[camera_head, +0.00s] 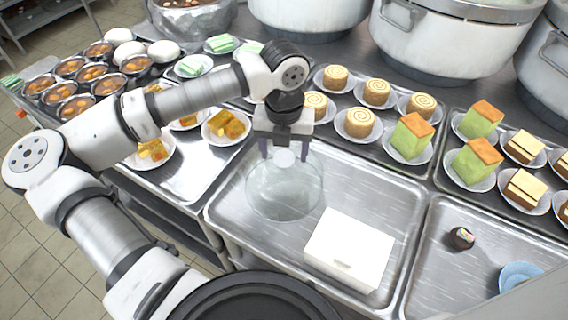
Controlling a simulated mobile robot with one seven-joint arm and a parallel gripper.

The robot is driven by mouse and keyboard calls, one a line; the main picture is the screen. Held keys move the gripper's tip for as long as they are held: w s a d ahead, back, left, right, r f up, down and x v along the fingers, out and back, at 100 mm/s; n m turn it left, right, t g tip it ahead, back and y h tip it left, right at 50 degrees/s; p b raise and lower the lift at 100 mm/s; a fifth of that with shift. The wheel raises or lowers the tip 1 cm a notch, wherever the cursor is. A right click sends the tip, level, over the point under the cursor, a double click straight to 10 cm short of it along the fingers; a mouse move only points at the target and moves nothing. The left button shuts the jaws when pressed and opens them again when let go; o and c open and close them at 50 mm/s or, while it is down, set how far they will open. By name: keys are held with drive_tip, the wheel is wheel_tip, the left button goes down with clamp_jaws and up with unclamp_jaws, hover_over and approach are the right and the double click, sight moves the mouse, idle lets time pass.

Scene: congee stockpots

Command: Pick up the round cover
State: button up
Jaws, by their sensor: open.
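The round cover (284,195) is a clear, see-through dome with a pale knob (284,158) on top. It rests in the left part of a shallow metal tray (235,237). My gripper (284,154) points down right above the cover, with its two dark fingers apart. The fingers appear on either side of the knob; I cannot tell whether they touch it. The cover looks upright, and nothing is clearly visible under it.
A white box (348,250) lies in the same tray, right of the cover. Plates of rolled cakes (359,123) and green cakes (411,136) stand behind. Large stockpots (452,38) line the back. A right-hand tray (455,275) holds a small dark item (461,238).

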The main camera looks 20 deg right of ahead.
drive_tip(key=shift+f, duration=0.75)
drive_tip(key=c, duration=1.4)
drive_tip(key=shift+o, duration=0.2)
drive_tip(key=shift+r, duration=0.1)
